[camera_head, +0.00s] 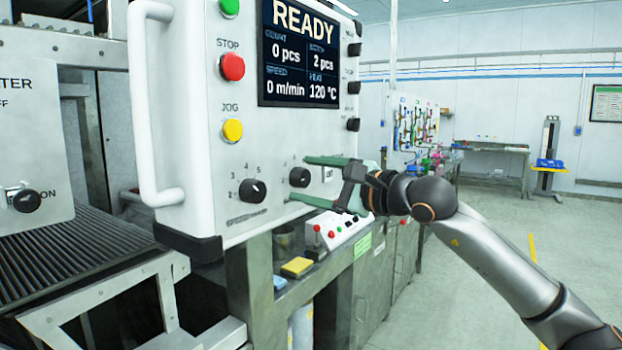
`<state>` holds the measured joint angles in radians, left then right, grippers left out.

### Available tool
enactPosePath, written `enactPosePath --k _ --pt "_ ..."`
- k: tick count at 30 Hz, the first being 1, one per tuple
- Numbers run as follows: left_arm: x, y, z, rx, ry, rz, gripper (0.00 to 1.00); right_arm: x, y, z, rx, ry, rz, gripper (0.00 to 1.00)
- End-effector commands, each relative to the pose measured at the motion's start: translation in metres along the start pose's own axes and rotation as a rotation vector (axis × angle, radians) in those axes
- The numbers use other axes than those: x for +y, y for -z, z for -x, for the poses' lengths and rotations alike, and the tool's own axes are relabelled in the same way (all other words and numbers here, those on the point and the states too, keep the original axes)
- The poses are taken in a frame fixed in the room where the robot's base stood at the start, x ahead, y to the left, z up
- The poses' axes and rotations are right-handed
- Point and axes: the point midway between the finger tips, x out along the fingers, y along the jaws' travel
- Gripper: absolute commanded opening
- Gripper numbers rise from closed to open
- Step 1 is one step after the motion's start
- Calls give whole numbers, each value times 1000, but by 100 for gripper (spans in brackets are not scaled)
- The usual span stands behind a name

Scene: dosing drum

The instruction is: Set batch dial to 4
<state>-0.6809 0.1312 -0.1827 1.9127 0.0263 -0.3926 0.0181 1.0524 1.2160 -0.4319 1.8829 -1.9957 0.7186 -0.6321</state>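The control panel (210,145) carries two black dials low on its face. The left dial (252,190) has numbers from about 2 to 5 around it; the label below it is too blurred to read. The right dial (299,177) has its markings mostly hidden. I cannot tell from the labels which one is the batch dial. The screen (298,55) reads READY, with 2 pcs in what looks like the batch field. My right gripper (300,180) is open, its green fingers above and below the right dial; contact cannot be told. My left gripper is out of view.
A white handle (150,110) runs down the panel's left edge. A red STOP button (232,67) and a yellow JOG button (232,130) sit above the dials. A small button box (338,229) stands on the bench below.

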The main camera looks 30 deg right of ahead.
Motion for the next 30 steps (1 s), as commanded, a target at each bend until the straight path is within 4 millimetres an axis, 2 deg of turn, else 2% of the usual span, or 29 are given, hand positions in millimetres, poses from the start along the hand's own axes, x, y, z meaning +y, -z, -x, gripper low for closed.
enactPosePath --k 2,19,30 --pt "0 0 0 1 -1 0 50 0 0 0 0 0 0 65" --pt "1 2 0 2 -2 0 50 0 0 0 0 0 0 1" --pt "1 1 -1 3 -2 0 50 0 0 0 2 -3 -29 0"
